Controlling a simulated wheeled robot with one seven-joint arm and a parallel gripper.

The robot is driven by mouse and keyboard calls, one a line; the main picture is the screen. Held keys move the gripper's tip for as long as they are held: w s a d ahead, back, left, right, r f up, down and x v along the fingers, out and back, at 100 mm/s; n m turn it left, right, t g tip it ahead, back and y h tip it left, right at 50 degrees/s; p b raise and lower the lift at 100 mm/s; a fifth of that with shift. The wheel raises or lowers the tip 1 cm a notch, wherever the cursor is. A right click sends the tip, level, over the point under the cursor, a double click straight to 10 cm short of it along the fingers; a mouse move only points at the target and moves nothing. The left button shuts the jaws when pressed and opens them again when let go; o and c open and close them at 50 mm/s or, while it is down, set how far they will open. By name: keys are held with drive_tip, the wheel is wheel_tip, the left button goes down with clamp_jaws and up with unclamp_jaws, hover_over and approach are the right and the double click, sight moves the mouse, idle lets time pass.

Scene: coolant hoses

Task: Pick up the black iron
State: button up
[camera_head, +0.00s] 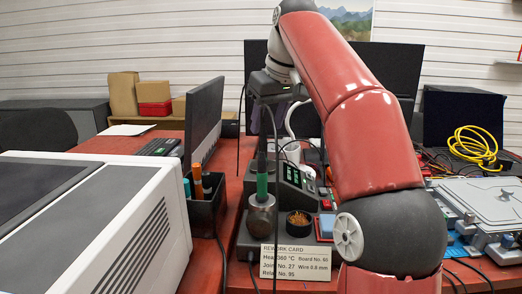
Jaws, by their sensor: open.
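My gripper (268,115) hangs from the arm near the middle of the view, fingers pointing down, and is open. It appears above an upright soldering iron (262,180) with a green band and a dark upper part. This iron stands in a round metal holder (262,214). I cannot tell whether the fingers are around its top or behind it. A separate, wholly black iron is not clearly visible; my red arm hides much of the bench behind it on the right.
A soldering station (291,190) with a green display stands behind the holder. A tip-cleaner cup (299,222) and rework card (296,262) are close by. A black pen box (207,210) and large white machine (120,225) stand left. Coiled yellow cable (472,147) lies right.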

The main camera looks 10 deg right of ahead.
sight(265, 139)
drive_tip(key=b+x, duration=0.1)
drive_tip(key=x, duration=0.6)
drive_tip(key=shift+d+f+b, duration=0.2)
drive_tip(key=shift+f+b, duration=0.15)
drive_tip(key=shift+b, duration=0.05)
clamp_jaws()
